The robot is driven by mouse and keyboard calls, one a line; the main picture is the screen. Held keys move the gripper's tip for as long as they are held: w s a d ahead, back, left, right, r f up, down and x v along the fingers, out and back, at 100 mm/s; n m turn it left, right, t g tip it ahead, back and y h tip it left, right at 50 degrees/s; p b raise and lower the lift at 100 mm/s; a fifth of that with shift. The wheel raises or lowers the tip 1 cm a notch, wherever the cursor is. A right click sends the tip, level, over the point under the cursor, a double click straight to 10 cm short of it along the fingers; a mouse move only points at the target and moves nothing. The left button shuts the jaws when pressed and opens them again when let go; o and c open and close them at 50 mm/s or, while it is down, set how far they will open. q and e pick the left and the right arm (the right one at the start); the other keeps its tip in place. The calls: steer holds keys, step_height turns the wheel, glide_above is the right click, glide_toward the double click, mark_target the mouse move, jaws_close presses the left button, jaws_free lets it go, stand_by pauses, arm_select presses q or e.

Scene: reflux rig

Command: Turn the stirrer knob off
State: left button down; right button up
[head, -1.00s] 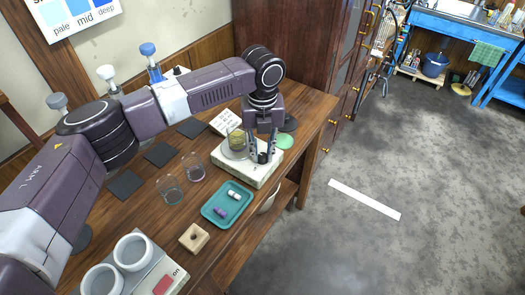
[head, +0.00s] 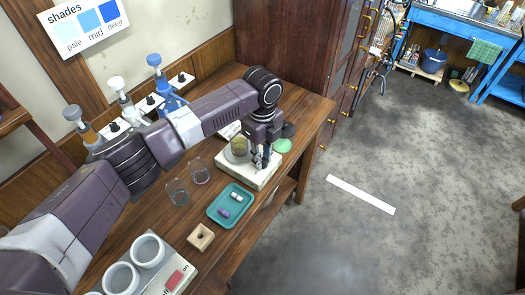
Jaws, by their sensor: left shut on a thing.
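The stirrer (head: 242,174) is a cream box with a round plate on top, near the right end of the wooden table. My left gripper (head: 262,163) points down at the right part of the stirrer's top. Its fingers are shut around the small dark stirrer knob (head: 259,161), which they mostly hide. The knob's marking cannot be read. My right gripper is not in view.
A teal tray (head: 212,212) with two small capsule-like pieces lies in front of the stirrer. Two empty glasses (head: 178,192) stand left of it. A wooden block (head: 201,237) and a device with white cups and a red switch (head: 174,281) are nearer. A green disc (head: 282,146) lies behind.

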mark_target(263, 161)
arm_select(q)
steer(key=n+p, duration=0.1)
steer(key=n, duration=0.1)
steer(key=n+p, duration=0.3)
steer(key=shift+r+n, duration=0.25)
steer(key=shift+n, duration=0.05)
steer(key=shift+f+n+p, duration=0.1)
steer(key=shift+n+p, duration=1.1)
steer(key=shift+n, duration=0.9)
steer(key=c, duration=2.1)
jaws_free()
steer(key=shift+o, duration=0.3)
step_height(263, 161, up, 12)
steer(key=shift+f, duration=0.1)
